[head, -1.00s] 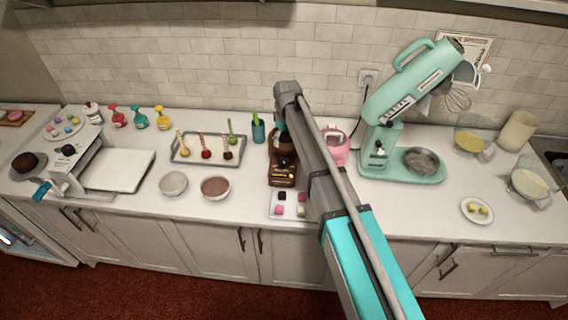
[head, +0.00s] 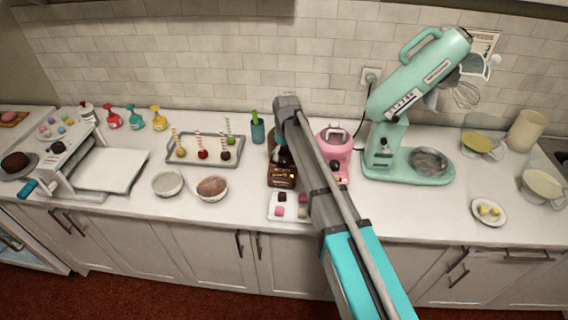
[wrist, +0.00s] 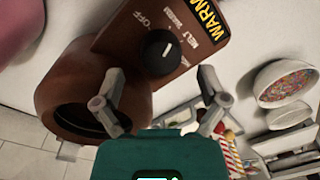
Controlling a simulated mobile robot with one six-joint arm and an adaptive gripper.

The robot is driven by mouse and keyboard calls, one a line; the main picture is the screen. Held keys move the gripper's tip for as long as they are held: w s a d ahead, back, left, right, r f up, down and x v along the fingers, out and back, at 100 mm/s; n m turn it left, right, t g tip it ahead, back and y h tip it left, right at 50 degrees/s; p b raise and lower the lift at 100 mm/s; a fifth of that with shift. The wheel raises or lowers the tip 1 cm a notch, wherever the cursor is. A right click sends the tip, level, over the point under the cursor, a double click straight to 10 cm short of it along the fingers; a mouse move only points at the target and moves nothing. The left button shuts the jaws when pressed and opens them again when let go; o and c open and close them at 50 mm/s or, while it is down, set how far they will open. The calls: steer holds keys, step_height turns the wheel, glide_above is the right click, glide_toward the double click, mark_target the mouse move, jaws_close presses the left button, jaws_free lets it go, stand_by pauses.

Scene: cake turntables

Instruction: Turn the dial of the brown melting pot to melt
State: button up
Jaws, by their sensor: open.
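The brown melting pot (head: 282,180) stands on the counter and is partly hidden by my arm in the head view. In the wrist view the pot (wrist: 72,90) lies close in front, its round opening at lower left. Its black dial (wrist: 160,54) has a short white mark and sits on a brown panel with OFF, MELT and WARM lettering. My gripper (wrist: 161,82) is open, its fingers apart on either side of the pot's panel below the dial in the picture. Nothing is between the fingertips.
A pink pot (head: 334,140) stands close right of the brown one. A plate of sweets (head: 289,214) lies in front. The mint mixer (head: 410,165) is farther right.

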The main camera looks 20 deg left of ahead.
steer(key=shift+f+b, duration=0.9)
steer(key=shift+f, duration=0.25)
steer(key=shift+c, duration=0.2)
steer(key=c, duration=1.1)
